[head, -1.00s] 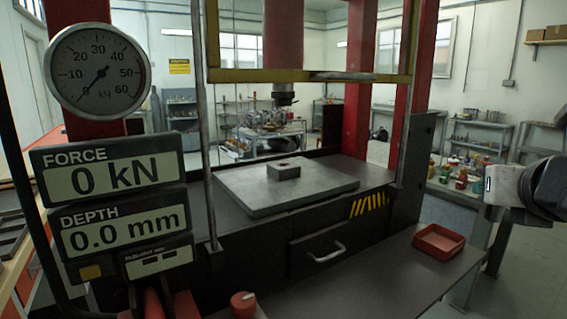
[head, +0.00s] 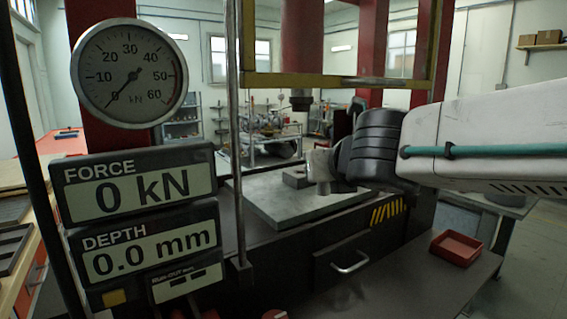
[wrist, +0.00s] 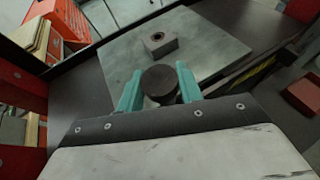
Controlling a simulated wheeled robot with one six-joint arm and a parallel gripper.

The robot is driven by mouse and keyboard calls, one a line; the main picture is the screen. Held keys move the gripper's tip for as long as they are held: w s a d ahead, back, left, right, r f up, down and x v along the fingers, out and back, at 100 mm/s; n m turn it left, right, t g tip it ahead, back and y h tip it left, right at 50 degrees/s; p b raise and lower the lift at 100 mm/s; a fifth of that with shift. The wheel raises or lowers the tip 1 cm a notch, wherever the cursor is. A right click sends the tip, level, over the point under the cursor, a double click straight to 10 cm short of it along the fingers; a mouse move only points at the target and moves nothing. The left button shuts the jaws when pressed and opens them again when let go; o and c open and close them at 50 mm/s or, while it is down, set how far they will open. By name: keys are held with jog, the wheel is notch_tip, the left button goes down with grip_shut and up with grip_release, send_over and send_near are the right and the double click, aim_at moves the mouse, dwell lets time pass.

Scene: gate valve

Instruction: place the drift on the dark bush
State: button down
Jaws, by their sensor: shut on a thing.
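My gripper (wrist: 159,82) is shut on the drift (wrist: 160,80), a dark round-topped piece between its two teal fingers in the wrist view. The dark bush (wrist: 157,37) shows as a small dark ring in the top of a grey block (wrist: 156,46). The drift is apart from the block and on its near side in that picture. In the head view the block (head: 294,177) is partly covered by a grey upright shape at my arm's end; I cannot tell whether this is the drift or my gripper. The bush is not clear there.
The block sits on a grey press plate (head: 262,198), under the press ram (head: 301,98). A yellow crossbar (head: 325,80) and a vertical rod (head: 234,140) stand in front. A red tray (head: 456,248) lies right. The gauge display (head: 150,250) reads 0 kN and 0.0 mm.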

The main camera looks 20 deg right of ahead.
jog(key=w, duration=1.1)
jog(key=w+d, duration=0.1)
jog(key=w, duration=0.4)
jog(key=shift+w, duration=0.35)
jog(key=shift+s+f, duration=0.2)
jog(key=shift+f, duration=0.05)
jog(key=shift+f, duration=0.1)
jog(key=shift+f, duration=0.15)
jog(key=c, duration=0.9)
grip_release()
jog(key=shift+c, duration=0.2)
